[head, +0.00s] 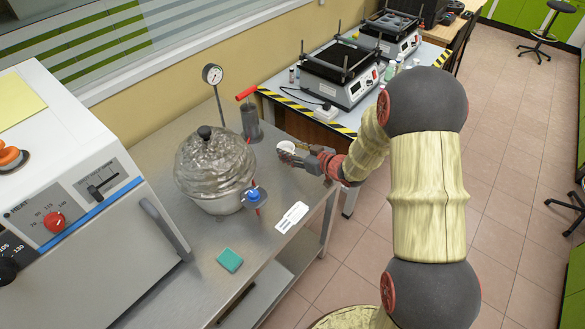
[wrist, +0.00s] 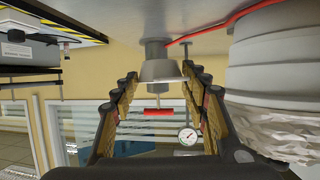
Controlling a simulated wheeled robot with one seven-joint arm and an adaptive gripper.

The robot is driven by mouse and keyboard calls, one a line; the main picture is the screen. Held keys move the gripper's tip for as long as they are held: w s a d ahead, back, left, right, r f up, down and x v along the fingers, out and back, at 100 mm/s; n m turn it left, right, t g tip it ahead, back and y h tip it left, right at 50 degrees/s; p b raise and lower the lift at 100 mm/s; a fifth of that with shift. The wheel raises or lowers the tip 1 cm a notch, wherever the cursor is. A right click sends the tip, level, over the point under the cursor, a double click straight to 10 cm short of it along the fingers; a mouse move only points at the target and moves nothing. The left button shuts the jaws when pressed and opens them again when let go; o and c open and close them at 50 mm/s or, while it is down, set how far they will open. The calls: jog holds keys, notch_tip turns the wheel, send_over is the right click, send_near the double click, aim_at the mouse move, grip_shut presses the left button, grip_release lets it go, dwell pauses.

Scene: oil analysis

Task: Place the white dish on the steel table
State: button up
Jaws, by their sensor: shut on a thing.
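The small white dish (head: 286,147) is held between the fingertips of my gripper (head: 294,154), near the back right edge of the steel table (head: 190,265). In the wrist view, which is upside down, the dish (wrist: 161,72) shows as a flared cup between the two fingers, with my gripper (wrist: 160,76) shut on it. The dish looks upright. It seems to be a little above the tabletop, but the exact gap is hard to tell.
On the steel table stand a clear domed vessel (head: 214,165), a pump with a red handle (head: 246,94), a gauge (head: 212,75), a blue-topped valve (head: 253,195), a white card (head: 291,217) and a green sponge (head: 229,260). The front of the table is mostly clear.

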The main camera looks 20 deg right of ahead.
aim_at(292, 172)
notch_tip(292, 172, down, 8)
jog(key=shift+r+b, duration=0.1)
jog(key=shift+b, duration=1.1)
jog(key=shift+f, duration=0.2)
jog(key=o, duration=1.1)
jog(key=shift+o, duration=0.2)
